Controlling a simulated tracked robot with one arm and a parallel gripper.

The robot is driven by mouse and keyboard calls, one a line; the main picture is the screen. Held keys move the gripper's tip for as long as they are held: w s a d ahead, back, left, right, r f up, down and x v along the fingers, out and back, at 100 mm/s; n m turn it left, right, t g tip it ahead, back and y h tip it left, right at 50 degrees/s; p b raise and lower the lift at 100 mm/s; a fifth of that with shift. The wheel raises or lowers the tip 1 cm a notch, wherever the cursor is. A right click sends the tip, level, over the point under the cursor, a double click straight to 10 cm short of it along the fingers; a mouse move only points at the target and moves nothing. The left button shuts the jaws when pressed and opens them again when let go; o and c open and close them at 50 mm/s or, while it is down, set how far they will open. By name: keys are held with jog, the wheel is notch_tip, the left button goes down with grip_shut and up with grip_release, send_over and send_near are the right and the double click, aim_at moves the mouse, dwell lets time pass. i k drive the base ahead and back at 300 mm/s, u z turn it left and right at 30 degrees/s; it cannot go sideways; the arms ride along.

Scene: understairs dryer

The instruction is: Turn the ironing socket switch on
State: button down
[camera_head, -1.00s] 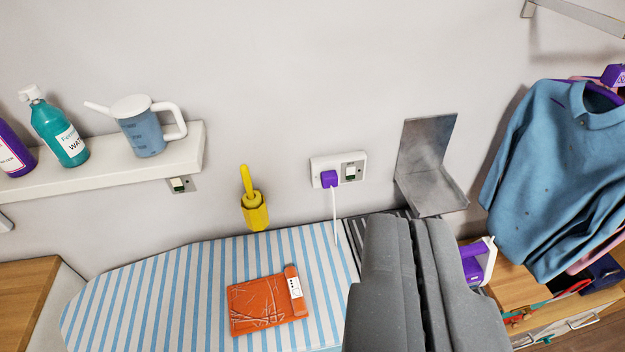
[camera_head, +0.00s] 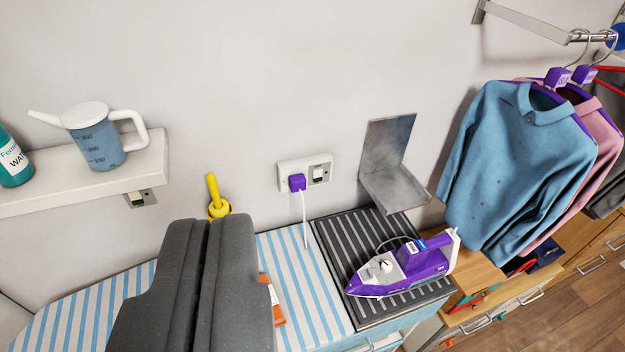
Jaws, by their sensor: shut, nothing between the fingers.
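A white wall socket plate (camera_head: 285,167) is on the wall above the ironing board. A purple plug (camera_head: 297,182) sits in its left side, with a white cord hanging down. A small white rocker switch (camera_head: 318,173) with a dark green lower part is on its right side; its exact position is too small to tell.
A purple iron (camera_head: 410,268) rests on a dark ribbed stand (camera_head: 345,240) at the right of the striped ironing board (camera_head: 285,262). A metal bracket (camera_head: 390,165) projects right of the socket. A shelf (camera_head: 85,178) with a jug (camera_head: 95,140) is left, another switch (camera_head: 136,199) below it.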

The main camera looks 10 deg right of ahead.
aim_at(318, 173)
jog(key=i, duration=0.95)
jog(key=z, duration=0.05)
